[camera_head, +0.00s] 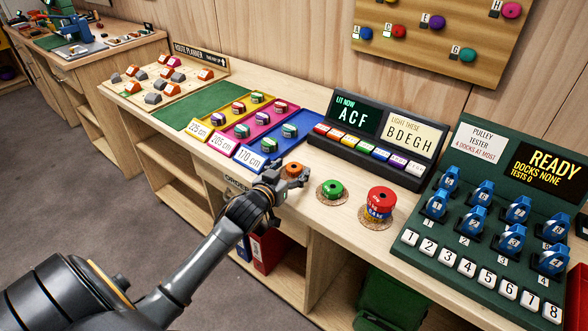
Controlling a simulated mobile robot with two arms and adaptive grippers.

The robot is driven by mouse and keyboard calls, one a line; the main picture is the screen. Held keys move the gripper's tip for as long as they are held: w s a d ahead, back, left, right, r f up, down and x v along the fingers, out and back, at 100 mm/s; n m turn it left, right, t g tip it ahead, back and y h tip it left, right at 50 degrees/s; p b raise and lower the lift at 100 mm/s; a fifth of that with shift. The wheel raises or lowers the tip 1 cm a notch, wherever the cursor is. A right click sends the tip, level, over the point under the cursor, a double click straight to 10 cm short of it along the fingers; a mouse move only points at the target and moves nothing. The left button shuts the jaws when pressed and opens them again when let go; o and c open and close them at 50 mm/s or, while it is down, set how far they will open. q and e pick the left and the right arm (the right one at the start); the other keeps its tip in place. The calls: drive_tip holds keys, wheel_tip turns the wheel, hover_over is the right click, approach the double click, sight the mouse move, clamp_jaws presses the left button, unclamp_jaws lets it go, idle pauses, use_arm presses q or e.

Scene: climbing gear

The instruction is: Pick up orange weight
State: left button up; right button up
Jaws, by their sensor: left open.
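The orange weight (292,169) is a small round disc with a dark centre, on the wooden bench top. My left gripper (285,178) is open at the weight's near side and hides part of it. I cannot tell whether the fingers touch it. A green weight (332,188) lies on a round cork pad to the right. A taller red weight (379,201) with a blue and yellow band stands on another pad further right. My right gripper is not in view.
Behind the weights stands a dark light panel (360,147). The pulley tester (440,240) with blue pulleys fills the right. Coloured trays (277,140) with small webbing rolls lie left of the gripper. Open shelves (325,262) are below the bench top.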

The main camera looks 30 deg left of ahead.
use_arm(q)
drive_tip(key=shift+x, duration=1.1)
drive_tip(key=c, duration=1.4)
drive_tip(key=shift+r, duration=0.1)
drive_tip(key=shift+c, duration=0.2)
